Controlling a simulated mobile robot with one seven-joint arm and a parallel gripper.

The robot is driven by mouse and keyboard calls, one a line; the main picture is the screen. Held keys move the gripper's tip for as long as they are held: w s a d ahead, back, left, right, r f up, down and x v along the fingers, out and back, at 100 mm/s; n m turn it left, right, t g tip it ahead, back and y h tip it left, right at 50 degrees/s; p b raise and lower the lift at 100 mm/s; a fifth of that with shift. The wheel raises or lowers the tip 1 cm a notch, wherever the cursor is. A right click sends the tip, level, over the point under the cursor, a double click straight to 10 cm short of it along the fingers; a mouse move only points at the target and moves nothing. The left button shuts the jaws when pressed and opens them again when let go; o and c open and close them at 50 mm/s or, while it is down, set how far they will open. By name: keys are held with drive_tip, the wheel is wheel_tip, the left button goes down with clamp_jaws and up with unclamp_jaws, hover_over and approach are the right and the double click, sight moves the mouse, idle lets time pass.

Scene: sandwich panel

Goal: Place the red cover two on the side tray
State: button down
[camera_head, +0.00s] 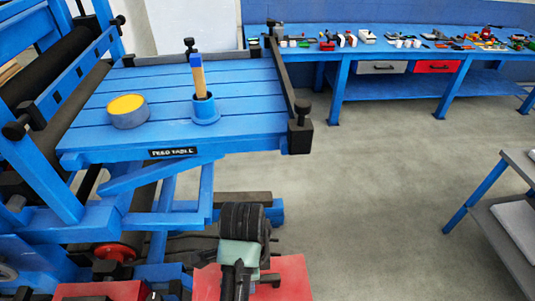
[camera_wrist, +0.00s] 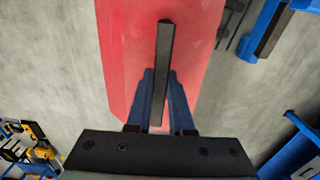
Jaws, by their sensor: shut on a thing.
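My gripper (camera_wrist: 161,80) is shut on the dark bar handle (camera_wrist: 164,45) of a red cover (camera_wrist: 120,50). The cover is a flat red panel. It fills the upper middle of the wrist view, with the floor showing around it. In the head view the red cover (camera_head: 292,278) is at the bottom middle, partly hidden behind my arm, and my fingers are not clearly visible. A grey-topped stand with blue legs (camera_head: 522,166), possibly the side tray, is cut off at the right edge, apart from the cover.
The blue feed table (camera_head: 250,125) holds a yellow-topped round tin (camera_head: 127,111) and a brush-like tool in a blue holder (camera_head: 205,108). Another red panel (camera_head: 103,291) is at the lower left. A blue workbench (camera_head: 400,52) lines the back. Grey floor (camera_head: 390,190) is clear in between.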

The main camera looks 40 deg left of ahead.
drive_tip(key=shift+w, duration=0.3)
drive_tip(key=shift+w+f, duration=0.1)
drive_tip(key=shift+f, duration=0.1)
drive_tip(key=f, duration=0.1)
drive_tip(key=f+b, duration=0.1)
drive_tip(key=shift+s+f, duration=0.2)
drive_tip(key=shift+f, duration=0.15)
drive_tip(key=shift+s+f+p, duration=0.15)
drive_tip(key=shift+f+p, duration=0.25)
drive_tip(key=shift+f, duration=1.15)
drive_tip(key=shift+w+f+p, duration=0.2)
drive_tip(key=shift+f+p, duration=0.2)
drive_tip(key=shift+f, duration=1.45)
drive_tip(key=c, duration=0.8)
unclamp_jaws()
drive_tip(key=shift+s+f, duration=0.1)
drive_tip(key=shift+f, duration=0.05)
